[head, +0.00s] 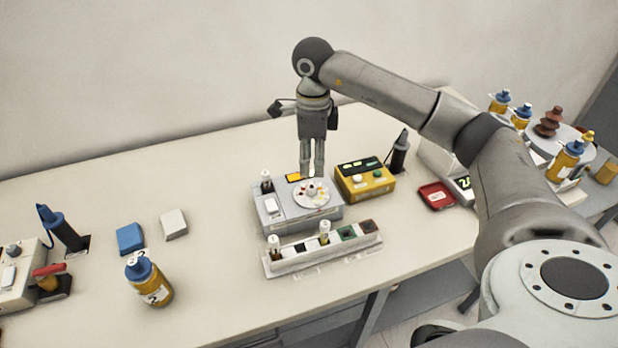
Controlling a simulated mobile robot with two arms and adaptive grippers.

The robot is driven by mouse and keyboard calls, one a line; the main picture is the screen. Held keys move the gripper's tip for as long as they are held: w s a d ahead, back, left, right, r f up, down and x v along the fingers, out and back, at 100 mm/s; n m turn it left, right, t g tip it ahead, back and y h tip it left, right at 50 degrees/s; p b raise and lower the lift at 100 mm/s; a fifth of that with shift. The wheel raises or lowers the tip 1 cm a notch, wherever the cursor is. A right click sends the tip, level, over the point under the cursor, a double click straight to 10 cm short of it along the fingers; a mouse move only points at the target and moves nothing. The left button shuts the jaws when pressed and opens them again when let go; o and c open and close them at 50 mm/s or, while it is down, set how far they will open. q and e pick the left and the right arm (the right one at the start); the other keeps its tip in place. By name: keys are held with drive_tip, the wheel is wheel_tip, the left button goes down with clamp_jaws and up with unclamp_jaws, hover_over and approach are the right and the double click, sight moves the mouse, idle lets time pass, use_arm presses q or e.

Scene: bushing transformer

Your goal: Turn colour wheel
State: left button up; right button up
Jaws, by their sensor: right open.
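The colour wheel (318,197) is a pale round disc with small coloured marks, on top of a grey box-shaped device (270,222) in the middle of the table. A small round part stands at the wheel's centre. My right gripper (312,174) points straight down just above the wheel's back edge. Its two fingers look close together with a narrow gap, and nothing shows between them. I cannot tell whether the fingertips touch the wheel. My left gripper is not in the head view.
A rack (320,252) with vials stands in front of the device. A yellow instrument (364,181) is close on its right. A labelled bottle (150,281), a blue block (130,238) and a white block (173,224) are at left. A red tray (436,196) lies at right.

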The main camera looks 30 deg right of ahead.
sight(312, 186)
wheel_tip(312, 186, down, 5)
drive_tip(key=shift+f+p, duration=0.1)
drive_tip(key=shift+p, duration=0.6)
wheel_tip(312, 186, down, 3)
drive_tip(key=shift+f+p, duration=0.1)
drive_tip(key=shift+p, duration=0.25)
drive_tip(key=shift+w, duration=0.1)
drive_tip(key=shift+c, duration=1.1)
drive_tip(key=c, duration=0.5)
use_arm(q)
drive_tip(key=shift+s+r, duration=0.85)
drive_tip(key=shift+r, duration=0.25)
use_arm(e)
clamp_jaws()
